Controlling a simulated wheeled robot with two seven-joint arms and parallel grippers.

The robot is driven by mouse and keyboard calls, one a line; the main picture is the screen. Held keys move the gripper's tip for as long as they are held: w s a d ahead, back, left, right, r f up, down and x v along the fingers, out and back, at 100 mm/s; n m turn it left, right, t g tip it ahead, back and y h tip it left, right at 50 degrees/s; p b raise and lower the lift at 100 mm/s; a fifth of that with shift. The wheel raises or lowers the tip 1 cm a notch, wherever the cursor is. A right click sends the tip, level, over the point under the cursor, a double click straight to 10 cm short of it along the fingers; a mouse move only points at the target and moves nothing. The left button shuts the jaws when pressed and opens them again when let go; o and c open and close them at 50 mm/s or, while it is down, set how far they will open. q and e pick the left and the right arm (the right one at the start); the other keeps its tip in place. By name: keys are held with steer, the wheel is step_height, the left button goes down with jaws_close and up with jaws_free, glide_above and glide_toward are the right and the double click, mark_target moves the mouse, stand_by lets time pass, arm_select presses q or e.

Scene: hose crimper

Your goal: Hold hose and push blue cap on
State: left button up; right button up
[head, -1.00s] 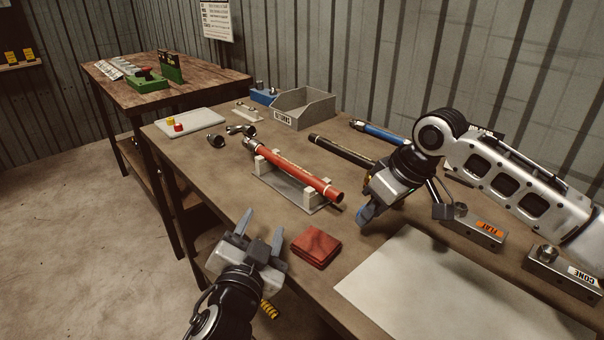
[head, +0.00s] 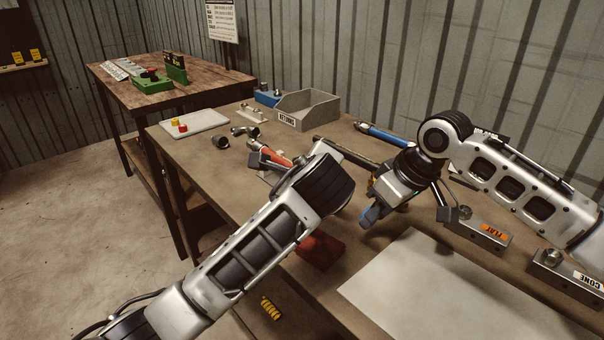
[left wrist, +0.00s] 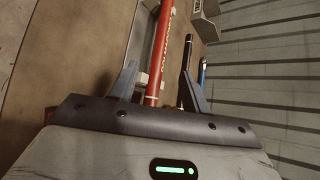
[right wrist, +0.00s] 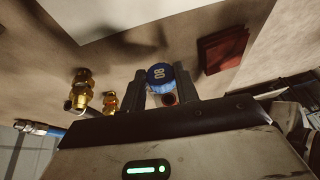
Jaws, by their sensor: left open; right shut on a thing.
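The red hose (head: 272,150) lies on its cradle, mostly hidden behind my left arm in the head view. In the left wrist view the red hose (left wrist: 161,52) runs between the fingers of my left gripper (left wrist: 158,64), which is open and apart from both sides of it as far as I can tell. My right gripper (head: 372,214) is above the table, right of the hose. In the right wrist view the blue cap (right wrist: 159,72) sits between its fingertips, held. A small reddish round shape shows just below the cap; I cannot tell what it is.
A white sheet (head: 440,295) covers the front right. Black and blue hoses (head: 385,134) lie behind. A grey RETURNS bin (head: 306,110) and metal FLAT and CONE blocks (head: 478,235) stand on the table. Brass fittings (right wrist: 82,88) show too.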

arm_select(q)
steer(key=x, duration=1)
steer(key=shift+w, duration=0.15)
jaws_close()
steer(key=shift+f, duration=0.1)
